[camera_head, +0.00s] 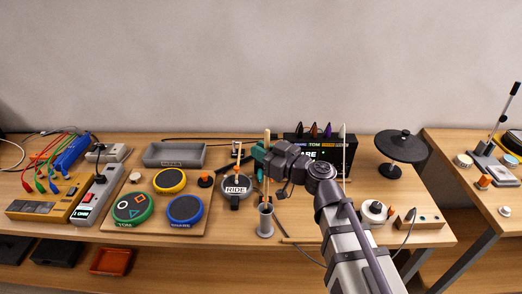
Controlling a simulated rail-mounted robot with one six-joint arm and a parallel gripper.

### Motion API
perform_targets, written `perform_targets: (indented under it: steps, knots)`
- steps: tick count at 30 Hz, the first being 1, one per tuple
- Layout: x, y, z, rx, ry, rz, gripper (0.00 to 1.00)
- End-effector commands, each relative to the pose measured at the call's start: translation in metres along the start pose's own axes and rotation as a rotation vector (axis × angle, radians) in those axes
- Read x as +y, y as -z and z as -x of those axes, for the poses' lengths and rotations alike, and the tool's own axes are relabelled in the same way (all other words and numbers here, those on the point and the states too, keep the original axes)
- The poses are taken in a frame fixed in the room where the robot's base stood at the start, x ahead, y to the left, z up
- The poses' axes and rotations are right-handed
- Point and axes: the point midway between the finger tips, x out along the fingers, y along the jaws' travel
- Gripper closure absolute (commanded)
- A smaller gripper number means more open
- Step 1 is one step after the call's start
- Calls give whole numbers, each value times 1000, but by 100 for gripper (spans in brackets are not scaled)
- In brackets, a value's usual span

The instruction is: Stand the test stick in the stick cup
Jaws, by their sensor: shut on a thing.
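The test stick (267,141) is a thin, upright, light wooden stick. My gripper (264,164) is shut on its upper part, and its dark body hides some of the stick. The stick cup (265,224) is a narrow grey cylinder on the table, straight below my gripper. The stick's lower end reaches down to the cup's mouth in this view. I cannot tell whether the tip is inside the cup or just above or behind it.
A round pad marked RIDE (237,188) stands left of the cup. Green (132,208), blue (185,210) and yellow (169,180) pads lie farther left. A black display box (340,160) is behind my arm. A black cymbal-like disc (401,146) stands right. A thin stick (300,240) lies near the front edge.

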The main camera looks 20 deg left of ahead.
Motion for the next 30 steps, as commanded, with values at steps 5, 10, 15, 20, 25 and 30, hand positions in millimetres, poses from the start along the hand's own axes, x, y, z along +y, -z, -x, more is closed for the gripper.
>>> perform_targets:
  steps: [5, 10, 15, 20, 25, 30]
  knots:
    - [0, -31, 0, 0, 0, 0, 100]
    - [0, -53, 0, 0, 0, 0, 100]
    - [0, -74, 0, 0, 0, 0, 100]
    - [0, -84, 0, 0, 0, 0, 100]
    - [0, -84, 0, 0, 0, 0, 100]
    - [0, -84, 0, 0, 0, 0, 84]
